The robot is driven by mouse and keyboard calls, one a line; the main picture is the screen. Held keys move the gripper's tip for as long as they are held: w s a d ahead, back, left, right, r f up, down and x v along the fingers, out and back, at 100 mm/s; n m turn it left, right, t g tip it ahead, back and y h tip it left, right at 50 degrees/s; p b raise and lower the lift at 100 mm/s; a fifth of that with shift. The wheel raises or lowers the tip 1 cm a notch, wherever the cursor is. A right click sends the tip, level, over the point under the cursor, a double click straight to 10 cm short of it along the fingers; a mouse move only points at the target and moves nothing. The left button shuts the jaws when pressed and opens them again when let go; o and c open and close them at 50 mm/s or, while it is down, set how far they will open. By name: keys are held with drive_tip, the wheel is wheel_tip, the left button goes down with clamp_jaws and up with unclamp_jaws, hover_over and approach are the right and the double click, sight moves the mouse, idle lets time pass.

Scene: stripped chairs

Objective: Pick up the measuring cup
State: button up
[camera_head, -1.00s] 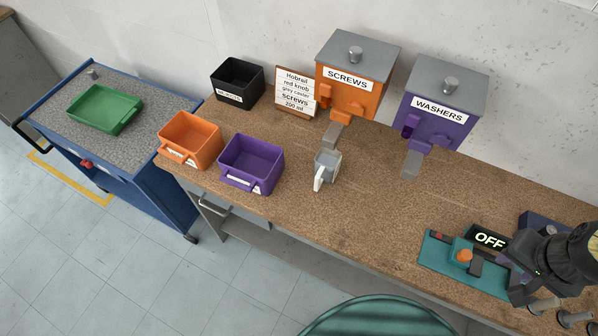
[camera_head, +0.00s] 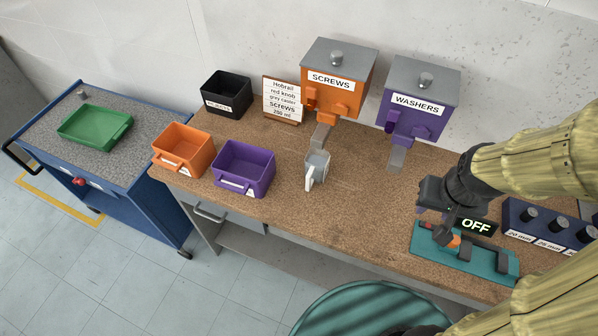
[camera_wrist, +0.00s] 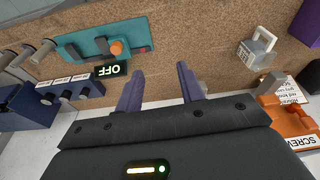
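The measuring cup (camera_head: 316,168) is a small clear-grey cup with a white handle. It stands upright on the bench, in front of the orange screws dispenser's chute. It also shows at the upper right of the wrist view (camera_wrist: 249,55). My gripper (camera_wrist: 160,80) has two purple fingers spread well apart with nothing between them. In the head view my gripper (camera_head: 432,197) is above the bench near the teal switch panel, to the right of the cup and apart from it. The fingertips are hard to make out there.
The orange screws dispenser (camera_head: 340,80) and purple washers dispenser (camera_head: 418,100) stand behind. Left of the cup are a purple bin (camera_head: 243,168), an orange bin (camera_head: 182,150) and a black bin (camera_head: 226,93). The teal panel (camera_head: 468,262) has an OFF display. Bench between gripper and cup looks clear.

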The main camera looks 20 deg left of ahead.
drive_tip(key=shift+a, duration=0.2)
drive_tip(key=a+f+m+g+y+b, duration=0.5)
drive_tip(key=a+f+m+y+b, duration=0.35)
drive_tip(key=a+f+b, duration=0.5)
drive_tip(key=w+a+f+m+t+y+b, duration=0.1)
drive_tip(key=w+a+m+t+y+b, duration=0.2)
drive_tip(key=w+a+m+y+b, duration=0.3)
drive_tip(key=w+a+m+y, duration=0.2)
drive_tip(key=w+m+y, duration=0.1)
drive_tip(key=w+m, duration=0.1)
drive_tip(key=shift+w+a+f+t, duration=0.15)
drive_tip(key=shift+w+a+t, duration=0.2)
drive_tip(key=shift+w, duration=0.5)
drive_tip(key=shift+y, duration=0.25)
